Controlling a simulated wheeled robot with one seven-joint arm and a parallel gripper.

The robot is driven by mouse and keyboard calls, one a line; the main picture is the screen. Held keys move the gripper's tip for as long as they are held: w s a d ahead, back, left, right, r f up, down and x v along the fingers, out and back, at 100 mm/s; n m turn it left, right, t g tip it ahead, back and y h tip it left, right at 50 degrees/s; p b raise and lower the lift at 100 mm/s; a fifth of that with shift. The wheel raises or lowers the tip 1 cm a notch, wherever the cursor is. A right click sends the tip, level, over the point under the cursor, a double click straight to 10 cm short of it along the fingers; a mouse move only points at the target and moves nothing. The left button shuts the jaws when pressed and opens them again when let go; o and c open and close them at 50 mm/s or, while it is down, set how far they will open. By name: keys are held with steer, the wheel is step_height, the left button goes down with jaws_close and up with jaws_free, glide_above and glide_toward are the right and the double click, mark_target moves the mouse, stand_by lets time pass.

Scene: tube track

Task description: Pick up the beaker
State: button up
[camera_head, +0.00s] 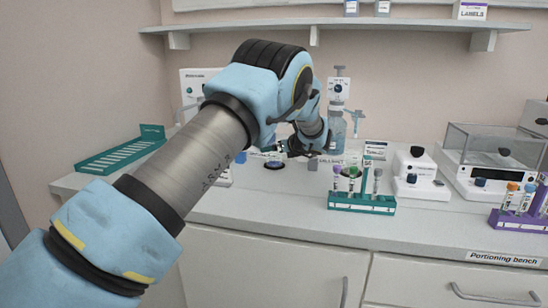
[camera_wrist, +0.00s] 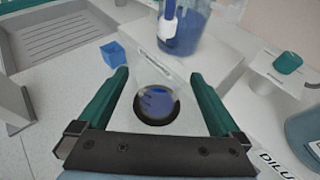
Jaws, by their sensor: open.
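A clear cylindrical vessel with blue liquid, which looks like the beaker (camera_wrist: 185,30), is at the top of the wrist view, partly cut off by the frame. It appears to rest on a pale box-shaped unit. In the head view I cannot pick it out behind my arm. My gripper (camera_wrist: 153,88) is open and empty, with its teal fingers spread, and also shows low over the bench in the head view (camera_head: 290,150). Between the fingers in the wrist view is a dark ring with a blue round vessel (camera_wrist: 157,103). The beaker lies beyond the fingertips, apart from them.
A small blue cube (camera_wrist: 112,53) lies left of the fingers. A dispenser bottle (camera_head: 337,132) stands close to the right of my gripper. A teal tube rack (camera_head: 362,203) stands nearer the bench front. A flat teal rack (camera_head: 120,152) is at the left. A shelf (camera_head: 350,24) runs above.

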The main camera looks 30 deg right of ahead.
steer(key=p+x, duration=0.2)
steer(key=x, duration=0.3)
steer(key=shift+c, duration=0.2)
steer(key=c, duration=1.3)
steer(key=shift+o, duration=0.2)
steer(key=shift+r, duration=0.1)
